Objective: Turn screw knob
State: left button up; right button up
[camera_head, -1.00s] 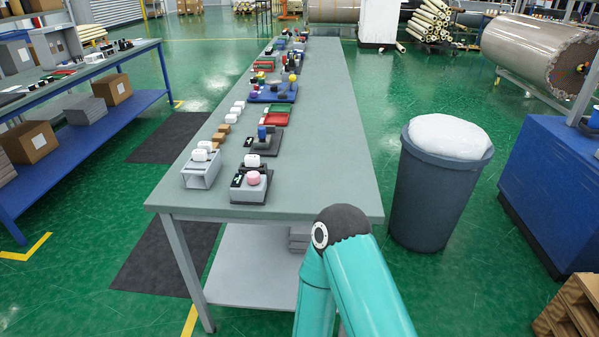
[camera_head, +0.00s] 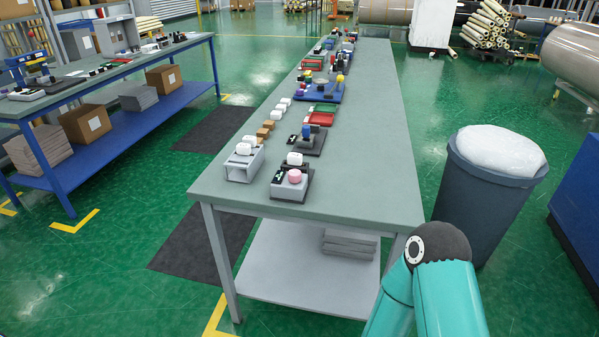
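The long grey-green table (camera_head: 372,190) carries a row of small devices along its left half. A grey bracket (camera_head: 243,168) with a white part on top (camera_head: 243,149) stands to the left. A blue upright part (camera_head: 306,131) stands on a dark plate farther back. I cannot tell which is the screw knob. A teal link of my arm shows at the bottom right. Neither gripper is in view.
A grey bin (camera_head: 480,200) with a white top stands close to the table's right side. A blue cabinet (camera_head: 577,220) is at the right edge. A blue-framed bench (camera_head: 130,133) with boxes stands at left. The table's right half is bare; green floor lies between.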

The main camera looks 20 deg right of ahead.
aim_at(295, 175)
jog(key=z, duration=0.05)
jog(key=i, duration=0.95)
jog(key=u, duration=0.05)
